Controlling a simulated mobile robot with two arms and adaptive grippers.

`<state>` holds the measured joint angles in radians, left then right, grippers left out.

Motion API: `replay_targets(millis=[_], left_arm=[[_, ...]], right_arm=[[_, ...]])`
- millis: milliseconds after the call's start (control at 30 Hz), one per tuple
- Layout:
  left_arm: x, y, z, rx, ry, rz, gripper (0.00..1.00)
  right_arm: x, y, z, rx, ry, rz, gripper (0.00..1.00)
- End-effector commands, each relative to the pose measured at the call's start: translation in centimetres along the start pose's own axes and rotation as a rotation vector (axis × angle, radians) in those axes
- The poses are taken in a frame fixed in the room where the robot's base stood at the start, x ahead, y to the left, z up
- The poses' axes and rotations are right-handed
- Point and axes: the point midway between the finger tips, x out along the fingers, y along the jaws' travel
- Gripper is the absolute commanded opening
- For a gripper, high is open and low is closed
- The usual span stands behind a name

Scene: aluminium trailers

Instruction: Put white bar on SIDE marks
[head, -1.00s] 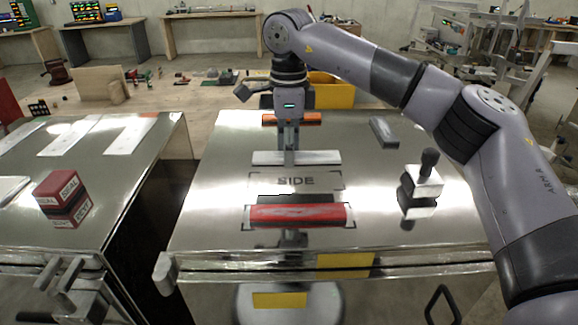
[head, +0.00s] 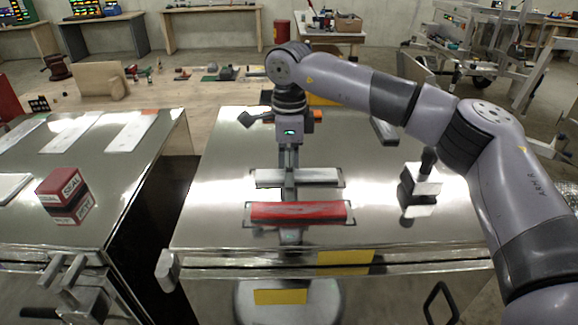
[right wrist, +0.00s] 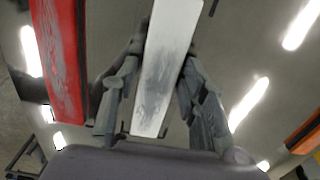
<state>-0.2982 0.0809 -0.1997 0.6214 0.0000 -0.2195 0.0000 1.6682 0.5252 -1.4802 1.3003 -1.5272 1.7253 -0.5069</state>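The white bar (head: 312,176) lies over the SIDE marks on the shiny trailer top. Dark corner marks show at both its ends, and the word SIDE is covered. I cannot tell whether the bar touches the surface or hovers just above it. My right gripper (head: 289,172) reaches down onto the middle of the bar. In the right wrist view the fingers (right wrist: 160,75) sit against both long edges of the white bar (right wrist: 168,60), shut on it. My left gripper is not in view.
A red bar (head: 298,211) lies just in front of the white bar on its own marks. An orange bar (right wrist: 303,136) is behind. A stamp with a black knob (head: 426,175) stands at right, a dark grey bar (head: 384,131) behind it. A red SEAL block (head: 62,187) is on the left trailer.

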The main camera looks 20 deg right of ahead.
Motion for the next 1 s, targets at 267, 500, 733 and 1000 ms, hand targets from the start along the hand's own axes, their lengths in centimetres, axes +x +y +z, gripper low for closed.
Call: replay_targets(millis=[267, 500, 733, 1000], left_arm=[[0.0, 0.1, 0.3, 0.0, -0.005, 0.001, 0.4], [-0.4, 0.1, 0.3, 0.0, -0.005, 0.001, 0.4], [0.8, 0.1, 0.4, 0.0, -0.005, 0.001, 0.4], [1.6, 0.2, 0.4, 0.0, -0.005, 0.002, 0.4]], right_arm=[[0.0, 0.0, 0.0, 0.0, 0.0, 0.0, 0.53], [-0.6, 0.0, 0.0, 0.0, 0.0, -0.001, 0.53], [-3.9, -0.1, 0.1, 0.001, -0.002, -0.004, 0.53], [-9.6, 0.0, 0.1, 0.0, -0.001, -0.002, 0.53]])
